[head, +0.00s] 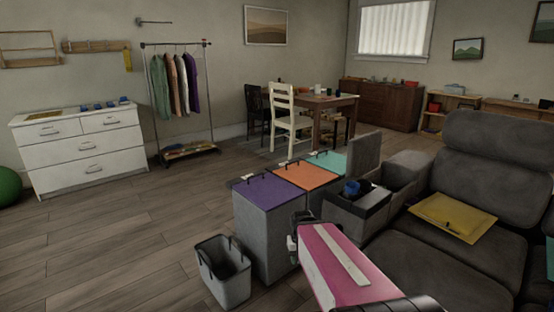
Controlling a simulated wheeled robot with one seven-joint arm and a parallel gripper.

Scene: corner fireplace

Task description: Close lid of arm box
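The arm box (360,212) is a dark grey box at the near end of the sofa. Its lid (365,157) stands up, open, at the far side of the box. A blue thing (352,187) and something dark show in the box's opening. My pink and white arm reaches up from the bottom of the view. My gripper (298,230) is a small dark shape at its far end, left of the arm box and in front of the bins, apart from the lid. Its fingers are too small and dark to tell whether they are open or shut.
Bins with purple (265,190), orange (306,175) and teal (328,160) lids stand left of the arm box. An open grey bin (224,272) stands on the floor. A yellow envelope (453,217) lies on the sofa (440,262).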

